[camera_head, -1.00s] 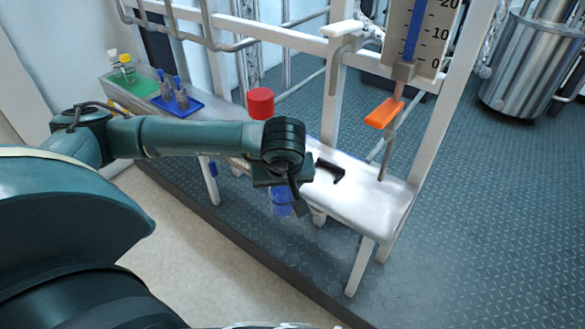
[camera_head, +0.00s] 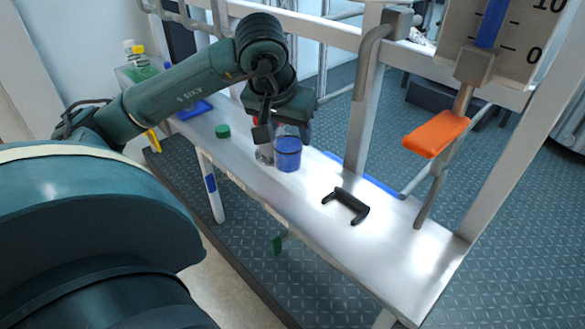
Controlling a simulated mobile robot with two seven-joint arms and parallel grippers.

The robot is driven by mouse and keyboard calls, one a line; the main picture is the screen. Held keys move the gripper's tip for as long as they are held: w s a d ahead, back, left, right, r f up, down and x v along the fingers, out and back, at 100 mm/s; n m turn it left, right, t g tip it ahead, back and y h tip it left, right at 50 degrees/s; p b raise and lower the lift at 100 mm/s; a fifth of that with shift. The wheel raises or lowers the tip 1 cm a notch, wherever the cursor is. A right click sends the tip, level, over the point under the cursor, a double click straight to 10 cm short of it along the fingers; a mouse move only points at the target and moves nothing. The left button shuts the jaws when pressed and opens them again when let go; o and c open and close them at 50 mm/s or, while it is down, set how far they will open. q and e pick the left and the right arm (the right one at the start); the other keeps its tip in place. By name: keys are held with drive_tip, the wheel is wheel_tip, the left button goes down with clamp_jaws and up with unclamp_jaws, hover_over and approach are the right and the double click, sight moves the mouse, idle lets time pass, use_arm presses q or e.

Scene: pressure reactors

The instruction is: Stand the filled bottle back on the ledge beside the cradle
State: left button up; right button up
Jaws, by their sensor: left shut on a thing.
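My left gripper (camera_head: 274,130) is shut on a clear bottle with blue liquid (camera_head: 288,154). The bottle looks upright over the white ledge (camera_head: 315,232), left of and behind the black cradle (camera_head: 346,205). I cannot tell whether its base touches the ledge. The gripper hides the bottle's top. The cradle is a small black bracket with open arms, empty on the ledge. My right gripper is out of view.
A green cap (camera_head: 223,131) lies on the ledge left of the bottle. A blue tray (camera_head: 194,112) and yellow-capped bottle (camera_head: 138,62) stand farther left. An orange lever (camera_head: 436,134) hangs above the ledge's right part. White posts rise behind. The ledge's front right is clear.

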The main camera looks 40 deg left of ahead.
sight(288, 159)
use_arm(q)
wheel_tip(288, 159, down, 3)
drive_tip(key=shift+f+b, duration=0.1)
drive_tip(key=shift+b, duration=0.3)
wheel_tip(288, 159, down, 3)
drive_tip(key=shift+f+b, duration=0.2)
drive_tip(key=shift+b, duration=0.5)
drive_tip(key=shift+f, duration=0.1)
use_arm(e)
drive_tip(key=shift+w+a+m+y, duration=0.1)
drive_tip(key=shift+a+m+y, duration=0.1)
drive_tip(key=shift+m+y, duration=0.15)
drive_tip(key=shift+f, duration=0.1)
use_arm(q)
drive_tip(key=shift+f, duration=0.15)
drive_tip(key=o, duration=1.2)
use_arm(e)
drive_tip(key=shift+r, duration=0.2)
